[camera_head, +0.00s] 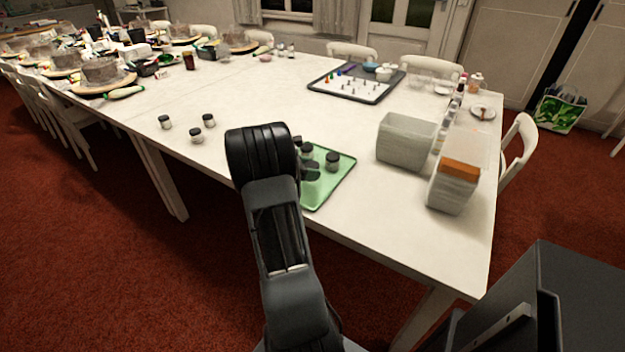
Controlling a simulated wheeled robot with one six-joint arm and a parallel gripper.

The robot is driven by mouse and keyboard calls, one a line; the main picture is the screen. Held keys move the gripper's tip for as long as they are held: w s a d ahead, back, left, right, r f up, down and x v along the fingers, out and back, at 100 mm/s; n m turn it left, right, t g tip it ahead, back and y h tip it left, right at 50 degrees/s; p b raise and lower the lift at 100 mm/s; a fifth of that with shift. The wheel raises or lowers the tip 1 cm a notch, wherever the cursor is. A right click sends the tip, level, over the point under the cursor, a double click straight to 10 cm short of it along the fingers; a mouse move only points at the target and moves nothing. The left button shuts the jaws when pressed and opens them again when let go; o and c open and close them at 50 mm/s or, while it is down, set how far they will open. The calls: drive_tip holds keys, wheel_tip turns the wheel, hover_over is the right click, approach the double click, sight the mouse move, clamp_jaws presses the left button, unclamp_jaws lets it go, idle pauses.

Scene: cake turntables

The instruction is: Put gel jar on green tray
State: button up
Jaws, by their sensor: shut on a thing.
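The green tray (337,185) lies on the white table near its front edge. Several small dark-lidded jars stand on or over it, among them a jar (333,161) near the middle and a jar (307,150) behind it. Dark patches beside them are too small to make out. Three like jars stand on the bare table to the left: one jar (165,122), a second jar (197,136) and a third jar (209,121). My gripper (264,155) is at the tray's left side, shut on a jar. My arm hides its fingertips and most of the held jar.
A grey tray (344,96) with small game pieces and bowls is farther back. Cake turntables (103,82) crowd the far left. The table's middle is clear.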

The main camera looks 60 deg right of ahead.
drive_tip(key=shift+s+d+f, duration=0.15)
drive_tip(key=shift+d+f, duration=0.1)
drive_tip(key=shift+f, duration=0.15)
drive_tip(key=shift+d+f+b, duration=0.15)
drive_tip(key=shift+f+b, duration=0.2)
drive_tip(key=shift+f, duration=1.25)
drive_tip(key=shift+f, duration=0.1)
drive_tip(key=shift+f, duration=0.15)
drive_tip(key=o, duration=0.9)
drive_tip(key=shift+o, duration=0.2)
